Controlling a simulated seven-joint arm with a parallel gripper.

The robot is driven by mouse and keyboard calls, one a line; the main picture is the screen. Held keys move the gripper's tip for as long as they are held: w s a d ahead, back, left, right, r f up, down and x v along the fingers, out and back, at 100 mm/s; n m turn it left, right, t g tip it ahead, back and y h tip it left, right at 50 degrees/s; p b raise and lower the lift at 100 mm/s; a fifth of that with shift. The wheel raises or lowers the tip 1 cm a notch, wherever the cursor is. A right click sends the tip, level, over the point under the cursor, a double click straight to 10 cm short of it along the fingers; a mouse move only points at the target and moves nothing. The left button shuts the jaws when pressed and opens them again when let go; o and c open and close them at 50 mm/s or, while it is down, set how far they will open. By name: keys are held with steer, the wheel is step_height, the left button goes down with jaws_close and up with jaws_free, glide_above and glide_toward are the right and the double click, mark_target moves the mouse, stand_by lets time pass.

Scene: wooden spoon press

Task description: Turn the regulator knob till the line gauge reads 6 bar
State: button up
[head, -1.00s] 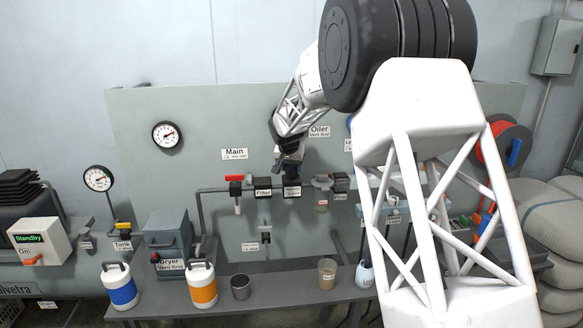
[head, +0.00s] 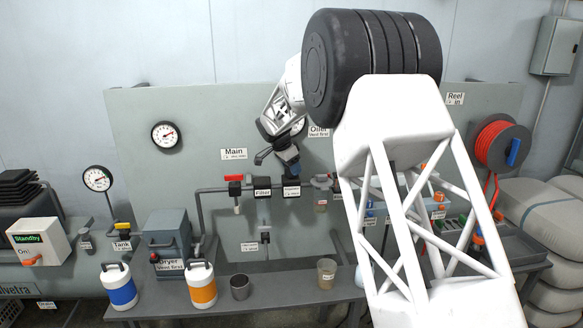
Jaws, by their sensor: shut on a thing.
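A second gauge (head: 97,178) stands over the tank at the left. Something round and pale behind my wrist is mostly covered, so I cannot tell whether it is the line gauge.
A red-handled main valve (head: 234,178) is left of the filter. The oiler bowl (head: 321,199) hangs close on the right. Blue (head: 119,289) and orange (head: 202,288) banded jugs, a dark cup (head: 240,287) and a beaker (head: 327,272) stand below. My arm hides much of the right side.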

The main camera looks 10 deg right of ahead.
steer(key=shift+m, duration=0.5)
steer(key=o, duration=0.9)
steer(key=shift+v, duration=3.9)
steer(key=shift+w, duration=0.15)
